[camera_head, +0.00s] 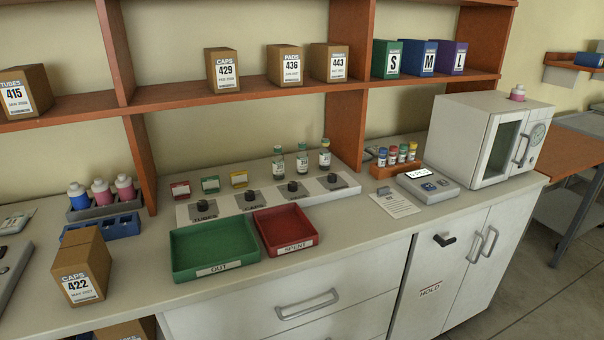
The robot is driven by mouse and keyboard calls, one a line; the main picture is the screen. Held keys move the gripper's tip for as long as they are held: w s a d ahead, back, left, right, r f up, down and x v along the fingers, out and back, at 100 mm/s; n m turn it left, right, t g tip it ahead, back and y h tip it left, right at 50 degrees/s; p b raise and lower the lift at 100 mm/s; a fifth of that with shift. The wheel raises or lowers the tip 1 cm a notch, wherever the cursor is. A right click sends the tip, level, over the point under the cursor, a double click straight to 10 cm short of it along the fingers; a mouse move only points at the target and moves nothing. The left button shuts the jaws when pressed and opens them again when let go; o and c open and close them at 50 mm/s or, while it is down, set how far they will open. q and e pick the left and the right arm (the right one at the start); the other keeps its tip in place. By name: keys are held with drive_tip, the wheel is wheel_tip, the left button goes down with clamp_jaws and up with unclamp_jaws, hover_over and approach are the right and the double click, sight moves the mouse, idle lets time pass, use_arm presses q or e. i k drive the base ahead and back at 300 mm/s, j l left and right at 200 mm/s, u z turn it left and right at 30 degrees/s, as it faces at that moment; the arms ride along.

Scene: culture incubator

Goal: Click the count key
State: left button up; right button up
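A flat grey device (420,190) lies on the counter in front of the white incubator. It has a small lit white display (418,174) with text too small to read. Dark blue keys (428,186) sit below the display, and their labels are not legible, so I cannot tell which is the count key. Neither of my grippers is in view.
The incubator (462,137) stands behind the device. A rack of small vials (381,170) and a printed sheet (392,203) lie near it. A green tray (183,244) and a red tray (269,232) are further left. The counter's front right edge is clear.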

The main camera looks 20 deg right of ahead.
sight(428, 186)
drive_tip(key=z, duration=1.45)
